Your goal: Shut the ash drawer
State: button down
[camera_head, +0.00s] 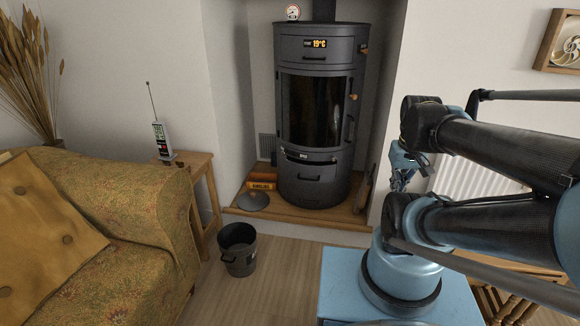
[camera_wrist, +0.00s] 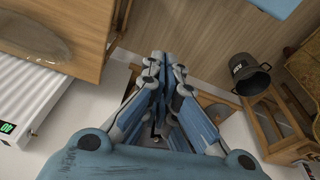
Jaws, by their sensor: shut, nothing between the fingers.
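The dark grey stove (camera_head: 315,110) stands in the alcove in the head view. Its ash drawer (camera_head: 311,178) seems to be the low front panel with a small dark handle, below a slim bar under the glass door. From this distance I cannot tell how far the drawer stands out. My gripper (camera_head: 402,183) hangs folded down to the right of the stove, apart from it, in front of the white wall. In the wrist view my gripper (camera_wrist: 163,58) is shut and empty, its fingers together over the wooden floor. The stove's drawer is not recognisable in the wrist view.
Floor between bucket and my base is clear. A radiator (camera_wrist: 38,105) is close by.

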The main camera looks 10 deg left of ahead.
jog(key=w+a+r+n, duration=0.2)
jog(key=w+a+n, duration=0.3)
jog(key=w, duration=0.5)
jog(key=w+a+r+n+h, duration=0.1)
jog(key=w+a+n, duration=0.4)
jog(key=w, duration=0.4)
jog(key=w+a+r+n, duration=0.2)
jog(key=w+a+n, duration=0.35)
jog(key=w, duration=0.45)
jog(key=w+a+f+n+t, duration=0.1)
jog(key=w+a+f+n, duration=0.4)
jog(key=a+f, duration=0.3)
jog(key=w+a+f+n, duration=0.4)
jog(key=w+a+f, duration=0.15)
jog(key=a, duration=0.55)
jog(key=w+a+f+n+t, duration=0.1)
jog(key=w+a+f+n, duration=0.35)
jog(key=a+f, duration=0.4)
jog(key=w+d+f, duration=0.3)
jog(key=w+f, duration=0.3)
jog(key=f, duration=0.3)
jog(key=shift+w+h, duration=0.3)
jog(key=shift+w, duration=0.05)
